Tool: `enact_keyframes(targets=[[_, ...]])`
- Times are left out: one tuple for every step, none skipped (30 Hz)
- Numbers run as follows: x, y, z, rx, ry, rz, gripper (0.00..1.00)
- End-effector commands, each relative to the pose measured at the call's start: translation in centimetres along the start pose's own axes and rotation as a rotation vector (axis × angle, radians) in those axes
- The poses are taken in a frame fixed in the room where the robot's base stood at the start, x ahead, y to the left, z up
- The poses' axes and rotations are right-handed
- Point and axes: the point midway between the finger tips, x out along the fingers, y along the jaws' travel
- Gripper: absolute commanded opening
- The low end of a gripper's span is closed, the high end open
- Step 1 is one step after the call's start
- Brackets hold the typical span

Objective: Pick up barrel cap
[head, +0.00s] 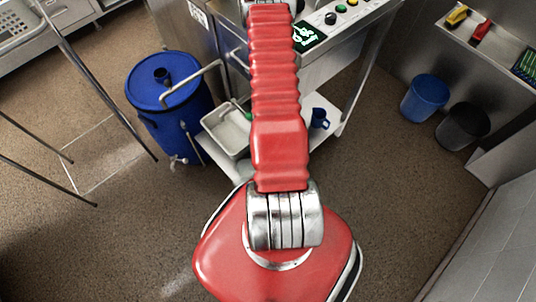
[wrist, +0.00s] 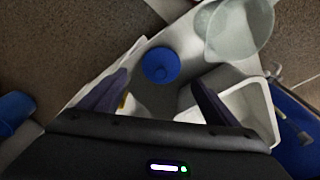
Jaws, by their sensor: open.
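A round blue piece with a smaller raised round centre, which looks like the barrel cap (wrist: 161,65), lies on the pale shelf in the wrist view. In the head view a small blue item (head: 319,118) on the low shelf, right of my red arm, seems to be the same piece. My gripper (wrist: 160,92) is open and empty, its two dark fingers spread wide. The cap shows beyond the fingertips, roughly centred between them; the height gap cannot be told. My gripper is hidden behind my arm in the head view. The blue barrel (head: 190,125) has a dark round opening on top.
A white tray (wrist: 262,100) lies beside my right finger, with a translucent bowl (wrist: 217,35) above it in the picture. Shelf legs and a metal handle stand near the barrel. Blue (head: 425,97) and black (head: 463,126) bins stand at the right.

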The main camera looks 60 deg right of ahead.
Motion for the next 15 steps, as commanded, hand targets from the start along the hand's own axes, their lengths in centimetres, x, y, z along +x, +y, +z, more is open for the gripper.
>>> enact_keyframes(targets=[[0.6,0.0,0.0,0.000,-0.001,0.000,0.84],[0.9,0.0,0.0,0.000,-0.001,0.000,0.84],[1.2,0.0,0.0,0.000,-0.001,0.000,0.84],[1.4,0.0,0.0,0.000,0.000,0.000,0.84],[1.6,0.0,0.0,0.000,0.000,0.000,0.84],[1.7,0.0,0.0,0.000,0.001,0.000,0.84],[1.8,0.0,0.0,0.000,0.001,0.000,0.84],[1.9,0.0,0.0,0.001,0.001,0.000,0.84],[1.9,0.0,0.0,0.001,0.001,0.000,0.84],[1.9,0.0,0.0,0.001,0.001,0.000,0.84],[1.9,0.0,0.0,0.001,0.001,0.000,0.84],[1.9,0.0,0.0,0.001,0.001,0.000,0.84],[1.9,0.0,0.0,0.001,0.001,0.000,0.84],[1.9,0.0,0.0,0.001,0.001,0.000,0.84],[1.9,0.0,0.0,0.001,0.001,0.000,0.84]])
